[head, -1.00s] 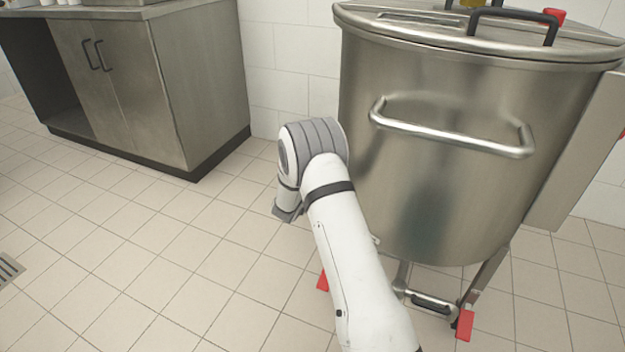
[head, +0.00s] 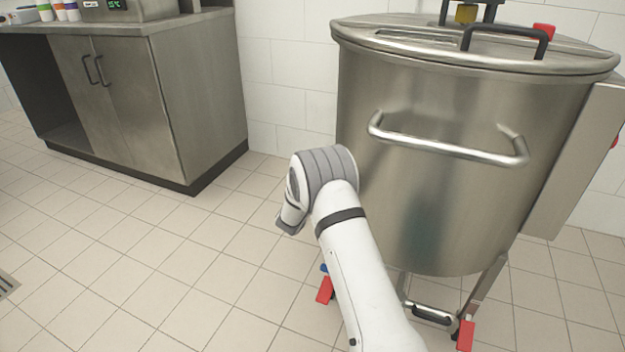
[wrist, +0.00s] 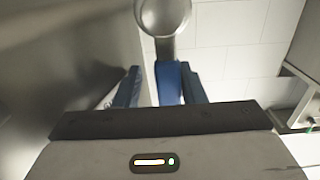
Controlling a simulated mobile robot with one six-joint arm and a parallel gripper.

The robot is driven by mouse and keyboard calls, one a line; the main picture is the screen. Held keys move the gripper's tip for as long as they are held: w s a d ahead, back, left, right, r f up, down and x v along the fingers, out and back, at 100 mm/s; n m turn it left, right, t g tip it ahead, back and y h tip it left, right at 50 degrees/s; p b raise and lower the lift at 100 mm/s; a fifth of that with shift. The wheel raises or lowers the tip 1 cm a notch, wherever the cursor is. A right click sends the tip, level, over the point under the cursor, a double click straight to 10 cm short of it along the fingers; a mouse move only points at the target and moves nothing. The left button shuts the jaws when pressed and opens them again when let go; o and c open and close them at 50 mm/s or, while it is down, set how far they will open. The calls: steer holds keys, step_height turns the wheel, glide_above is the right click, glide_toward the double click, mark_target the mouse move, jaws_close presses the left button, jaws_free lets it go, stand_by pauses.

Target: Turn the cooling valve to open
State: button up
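The cooling valve shows in the wrist view as a blue lever handle (wrist: 168,82) hanging below a round metal pipe fitting (wrist: 163,15). My gripper (wrist: 161,88) is open, with one bluish finger on each side of the handle. The handle is nearer the right finger; I cannot tell whether they touch. In the head view a small blue part (head: 324,268) shows low beside the kettle, just left of my arm. My gripper's fingers are hidden there by my wrist and arm.
The large steel kettle (head: 430,190) with a bar handle (head: 450,149) stands close to the right of my arm. Red parts (head: 325,290) show near its legs. A steel cabinet (head: 150,100) stands at left. The tiled floor between is clear.

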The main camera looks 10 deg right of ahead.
steer(key=shift+o, duration=0.3)
steer(key=shift+a, duration=0.4)
steer(key=shift+s+a, duration=0.15)
steer(key=shift+s, duration=0.05)
steer(key=p+v, duration=0.2)
steer(key=v, duration=0.5)
steer(key=shift+s+p, duration=0.15)
steer(key=shift+p, duration=0.15)
